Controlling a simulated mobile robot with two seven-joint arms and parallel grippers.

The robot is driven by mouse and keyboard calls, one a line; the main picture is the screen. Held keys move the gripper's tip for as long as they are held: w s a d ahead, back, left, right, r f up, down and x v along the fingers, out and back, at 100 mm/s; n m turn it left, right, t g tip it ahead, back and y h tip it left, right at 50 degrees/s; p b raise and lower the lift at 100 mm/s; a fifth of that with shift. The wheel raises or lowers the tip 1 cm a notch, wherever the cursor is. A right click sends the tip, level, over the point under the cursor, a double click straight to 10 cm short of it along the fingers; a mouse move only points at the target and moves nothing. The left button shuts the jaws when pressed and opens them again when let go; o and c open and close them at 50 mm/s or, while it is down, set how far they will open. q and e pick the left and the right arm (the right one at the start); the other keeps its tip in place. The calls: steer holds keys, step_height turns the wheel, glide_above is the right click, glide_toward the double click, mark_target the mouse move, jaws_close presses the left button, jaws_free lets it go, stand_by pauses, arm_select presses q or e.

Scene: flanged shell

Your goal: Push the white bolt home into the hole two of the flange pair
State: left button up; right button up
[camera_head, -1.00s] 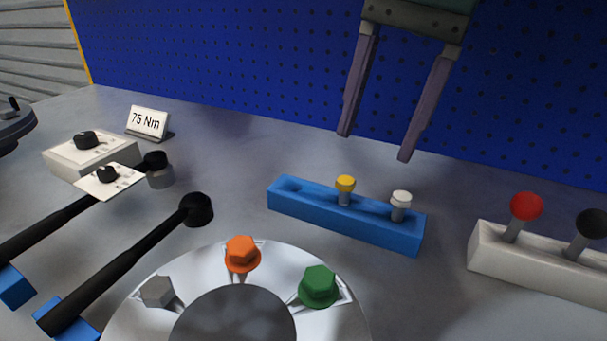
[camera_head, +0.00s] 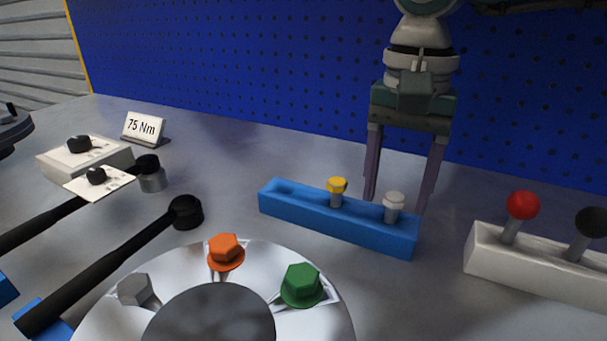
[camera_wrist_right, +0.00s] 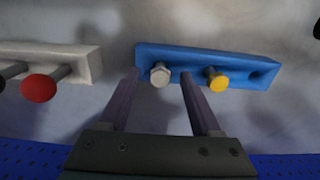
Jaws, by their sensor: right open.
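The white bolt (camera_head: 394,206) stands upright in the blue holder (camera_head: 340,227), at its right end, beside the yellow bolt (camera_head: 337,190). My right gripper (camera_head: 396,202) is open, its fingers pointing down behind the blue holder around the white bolt's position. In the right wrist view the white bolt (camera_wrist_right: 160,75) lies between and just beyond the two open fingertips (camera_wrist_right: 160,75), with no visible contact. The round metal flange (camera_head: 318,327) at the front carries a grey bolt (camera_head: 134,290), an orange bolt (camera_head: 225,250) and a green bolt (camera_head: 302,284). My left gripper is not in view.
A white block (camera_head: 540,266) with a red knob (camera_head: 522,205) and a black knob (camera_head: 592,223) stands at right. Black-headed wrenches (camera_head: 120,262) lie at left, near a white box (camera_head: 85,158) and a "75 Nm" sign (camera_head: 145,128). A blue pegboard (camera_head: 250,70) closes the back.

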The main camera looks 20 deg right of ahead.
jaws_close()
stand_by(0.5)
